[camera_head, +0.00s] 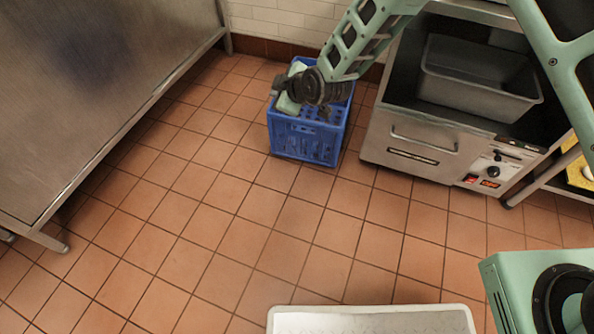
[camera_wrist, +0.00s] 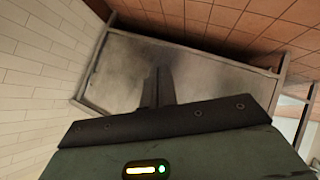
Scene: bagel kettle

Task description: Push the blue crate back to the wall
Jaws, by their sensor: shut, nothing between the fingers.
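The blue crate (camera_head: 306,142) stands upright on the tiled floor near the back wall (camera_head: 283,22), just left of the steel oven unit. My arm covers its upper back part, so I cannot tell whether its rear side touches the wall. My gripper (camera_wrist: 158,86) is shut and empty; its fingers show together in the wrist view. In the head view my wrist is over the crate's upper left part, with the gripper end toward the left. I cannot tell whether it touches the crate. The crate does not show clearly in the wrist view.
A steel oven unit (camera_head: 412,140) with a grey tray (camera_head: 478,84) stands close to the crate's right. A large steel table (camera_head: 100,75) stands at the left, its foot on the floor. A white-rimmed tray (camera_head: 372,309) is at the bottom. The tiled floor between is clear.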

